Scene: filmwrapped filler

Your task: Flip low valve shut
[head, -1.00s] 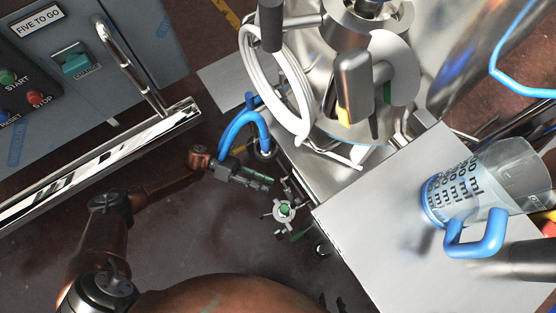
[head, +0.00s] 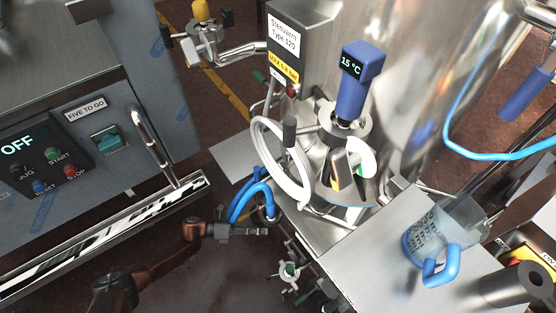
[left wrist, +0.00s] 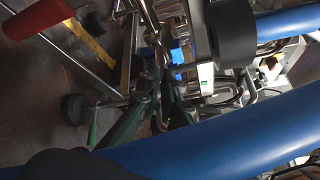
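In the head view my left gripper (head: 250,231) reaches in from the left, low beside the steel vessel and just below the looped blue hoses (head: 250,200). Its fingers look apart, with nothing clearly held. A low fitting with a green centre and several metal arms (head: 289,271) is below and right of it, apart from the fingers. I cannot tell for sure which part is the low valve. In the left wrist view the dark green fingers (left wrist: 158,112) point toward crowded metal pipework. A green handle (left wrist: 92,134) is left of them. My right gripper is not in view.
The steel vessel (head: 405,100) has a blue display (head: 357,80) and a white coiled hose (head: 270,165). A plastic jug (head: 440,235) stands on the steel table (head: 370,265) at right. A control cabinet (head: 95,150) with a metal rail is left. Thick blue tubes cross the wrist view.

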